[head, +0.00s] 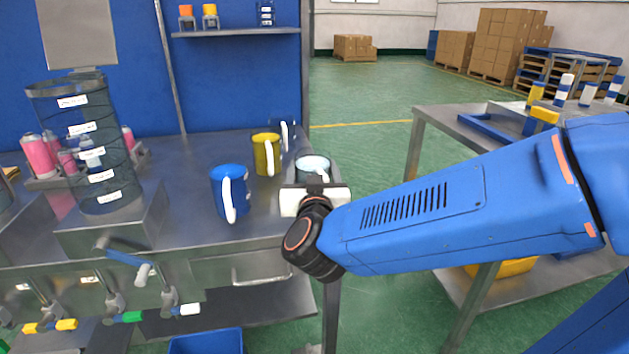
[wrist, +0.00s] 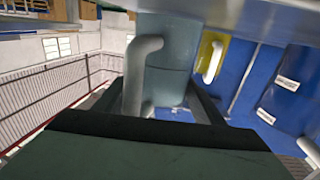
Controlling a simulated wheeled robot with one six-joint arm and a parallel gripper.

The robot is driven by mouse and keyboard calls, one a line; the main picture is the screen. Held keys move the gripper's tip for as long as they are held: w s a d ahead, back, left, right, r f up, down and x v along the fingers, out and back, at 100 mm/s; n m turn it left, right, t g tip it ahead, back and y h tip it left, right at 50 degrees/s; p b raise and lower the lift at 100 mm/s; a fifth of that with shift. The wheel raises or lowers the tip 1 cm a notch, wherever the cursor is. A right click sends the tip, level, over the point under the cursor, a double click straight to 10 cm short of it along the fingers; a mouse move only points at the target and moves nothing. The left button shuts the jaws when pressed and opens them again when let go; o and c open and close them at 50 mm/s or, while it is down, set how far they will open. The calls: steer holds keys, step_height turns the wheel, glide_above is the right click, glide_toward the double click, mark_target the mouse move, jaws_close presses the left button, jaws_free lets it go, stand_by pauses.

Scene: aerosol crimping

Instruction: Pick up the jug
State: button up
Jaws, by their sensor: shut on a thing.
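A grey-teal jug (head: 313,165) is at the right edge of the steel bench, partly hidden behind my gripper (head: 316,187). In the wrist view the same jug (wrist: 172,62) fills the middle, with its pale handle (wrist: 143,70) towards the camera. My gripper (wrist: 160,108) is shut on this jug, its fingers around the handle area. The exact contact is hidden, and I cannot tell whether the jug's base touches the bench. A yellow jug (head: 262,156) and a blue jug (head: 222,190) stand upright to the left. Another jug (head: 285,134) stands behind, partly hidden.
A dark mesh cylinder (head: 85,150) with white labels stands on the bench (head: 185,165) at left, near pink cans (head: 38,155). Valves with coloured handles (head: 128,317) line the bench front. A second table (head: 455,125) stands right, with green floor (head: 365,150) between.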

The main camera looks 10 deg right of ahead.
steer(key=shift+r, duration=0.15)
step_height(320, 180, up, 10)
stand_by(0.4)
step_height(320, 180, up, 5)
steer(key=shift+r, duration=0.1)
stand_by(0.7)
steer(key=s, duration=1.4)
steer(key=shift+s, duration=0.2)
stand_by(0.4)
